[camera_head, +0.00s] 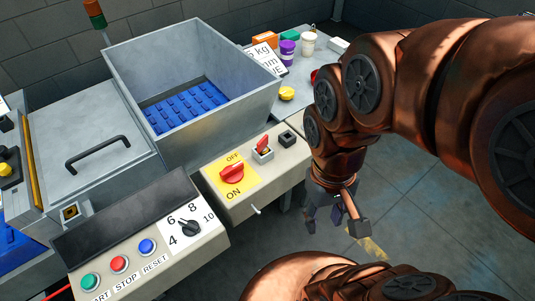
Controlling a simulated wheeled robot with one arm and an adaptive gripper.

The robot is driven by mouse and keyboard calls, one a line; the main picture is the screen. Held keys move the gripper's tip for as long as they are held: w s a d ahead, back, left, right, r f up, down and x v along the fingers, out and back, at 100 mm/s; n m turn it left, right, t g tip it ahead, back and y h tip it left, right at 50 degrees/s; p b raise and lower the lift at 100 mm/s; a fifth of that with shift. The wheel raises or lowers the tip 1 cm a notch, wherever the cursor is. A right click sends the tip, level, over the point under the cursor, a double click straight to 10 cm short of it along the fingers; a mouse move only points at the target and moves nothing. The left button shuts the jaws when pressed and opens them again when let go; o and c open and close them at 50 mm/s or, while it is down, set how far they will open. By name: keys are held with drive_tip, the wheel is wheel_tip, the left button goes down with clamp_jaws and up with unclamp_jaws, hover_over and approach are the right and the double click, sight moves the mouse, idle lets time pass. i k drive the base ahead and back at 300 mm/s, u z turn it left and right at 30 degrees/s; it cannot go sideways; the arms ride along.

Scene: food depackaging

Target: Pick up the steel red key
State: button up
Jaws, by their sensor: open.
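A small red piece (263,143), which looks like the red key, stands in a grey metal block on the sloped control panel (240,205). Its exact shape is too small to tell. My gripper (335,217) is open and empty, pointing down over the floor to the right of the panel. It is apart from the panel and to the lower right of the red piece.
A red rotary switch (232,174) on a yellow ON/OFF plate sits left of the red piece, and a small black block (286,137) right of it. A large grey hopper (190,85) rises behind. Cups and boxes stand on the back table (318,75).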

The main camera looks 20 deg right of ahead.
sight(262, 145)
drive_tip(key=k, duration=0.85)
drive_tip(key=u, duration=0.85)
